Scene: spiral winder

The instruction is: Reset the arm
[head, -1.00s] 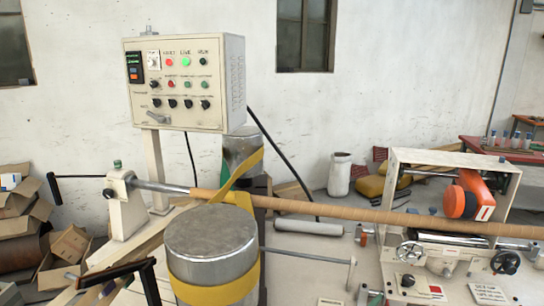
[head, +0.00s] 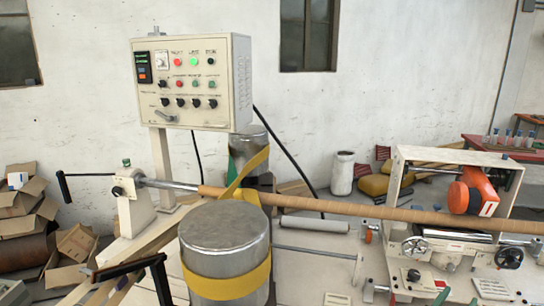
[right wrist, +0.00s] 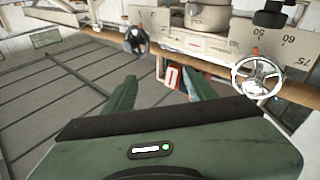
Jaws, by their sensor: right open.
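My right gripper (right wrist: 160,79) shows in the right wrist view, with two green fingers apart and nothing between them. In the head view, small green pieces at the bottom edge (head: 456,298) look like its fingertips, mostly cut off. Beyond the fingers in the wrist view are a silver handwheel (right wrist: 257,76), a dark handwheel (right wrist: 136,40) and the long brown tube. My left gripper is in neither view. In the head view the brown tube (head: 350,208) runs across the winder on a steel shaft, with a yellow belt looped around it and the metal drum (head: 224,228).
A control box (head: 190,82) stands on a post behind the shaft. Black crank handles (head: 130,268) stick out at the left. The carriage with an orange unit (head: 470,190) and handwheels stands at right. Cardboard boxes (head: 22,222) lie at far left. The wrist view shows open grey floor (right wrist: 60,110).

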